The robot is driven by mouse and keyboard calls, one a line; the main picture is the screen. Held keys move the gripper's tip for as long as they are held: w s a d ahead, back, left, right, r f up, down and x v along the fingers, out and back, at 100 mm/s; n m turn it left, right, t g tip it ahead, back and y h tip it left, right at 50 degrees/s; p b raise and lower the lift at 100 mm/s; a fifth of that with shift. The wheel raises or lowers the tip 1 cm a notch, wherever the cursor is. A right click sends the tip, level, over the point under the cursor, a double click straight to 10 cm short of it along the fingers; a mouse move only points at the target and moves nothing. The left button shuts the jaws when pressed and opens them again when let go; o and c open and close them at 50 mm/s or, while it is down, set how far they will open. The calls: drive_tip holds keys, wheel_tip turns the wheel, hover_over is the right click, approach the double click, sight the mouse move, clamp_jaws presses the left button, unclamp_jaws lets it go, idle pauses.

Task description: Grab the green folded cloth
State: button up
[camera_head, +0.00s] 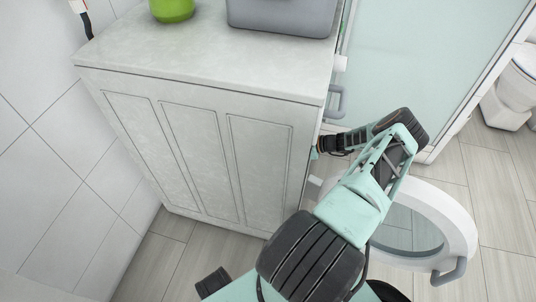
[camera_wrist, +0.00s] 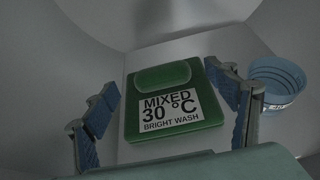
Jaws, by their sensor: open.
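In the wrist view, a flat, square green item (camera_wrist: 136,128) lies ahead of my gripper on a pale surface. It looks like a folded cloth, but I cannot be sure of its material. A white label reading "MIXED 30°C BRIGHT WASH" (camera_wrist: 170,113) lies on it. A lighter green rounded block (camera_wrist: 162,76) is at its far edge. My gripper (camera_wrist: 168,104) is open, with one blue-padded finger to the left and one to the right of the green item in the picture. Nothing is between the pads that I can see held. In the head view the fingertips are hidden behind the cabinet's side.
A blue ribbed cup or bucket (camera_wrist: 276,84) stands right of the right finger. Pale curved walls surround the space. In the head view, a round door (camera_head: 458,222) hangs open beside my arm, next to the white cabinet (camera_head: 195,165). A grey box (camera_head: 282,16) stands on top.

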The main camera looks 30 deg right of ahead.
drive_tip(key=x, duration=0.3)
drive_tip(key=shift+s+f+b, duration=0.1)
drive_tip(key=shift+f+b, duration=0.1)
drive_tip(key=shift+b, duration=0.2)
drive_tip(key=shift+w+a, duration=0.2)
drive_tip(key=shift+w, duration=0.1)
drive_tip(key=shift+c, duration=0.7)
drive_tip(key=c, duration=1.2)
drive_tip(key=shift+o, duration=0.2)
